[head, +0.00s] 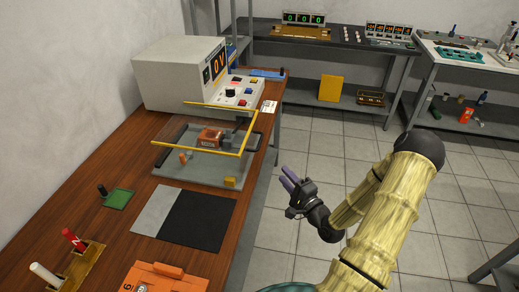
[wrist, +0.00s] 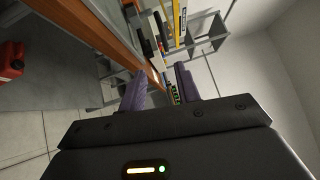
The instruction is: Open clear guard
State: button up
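The clear guard (head: 243,141) shows mainly as yellow edge bars over a grey tray-like base (head: 180,174) on the wooden bench. Its clear panels are hard to make out. An orange-brown block (head: 210,137) sits among the bars. A small yellow block (head: 230,183) is at the base's near right corner. My gripper (head: 286,178) is off the bench's right edge, to the right of the guard and apart from it. Its purple fingers stand apart with nothing between them, also in the wrist view (wrist: 160,90). A yellow bar (wrist: 180,22) shows beyond the fingers there; I cannot tell its part.
A beige power unit (head: 180,75) with a lit display stands behind the guard. A grey and black mat (head: 198,218), a green plate (head: 118,199), upright handles (head: 74,240) and an orange case (head: 160,280) lie nearer. The tiled floor (head: 325,145) right of the bench is open.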

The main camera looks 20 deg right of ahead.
jog(key=p, duration=0.2)
send_near(260, 141)
jog(key=shift+m+t, duration=0.3)
jog(key=x, duration=0.6)
jog(key=f+x, duration=0.1)
jog(key=x, duration=0.3)
jog(key=shift+a, duration=0.1)
jog(key=shift+f, duration=0.1)
grip_shut()
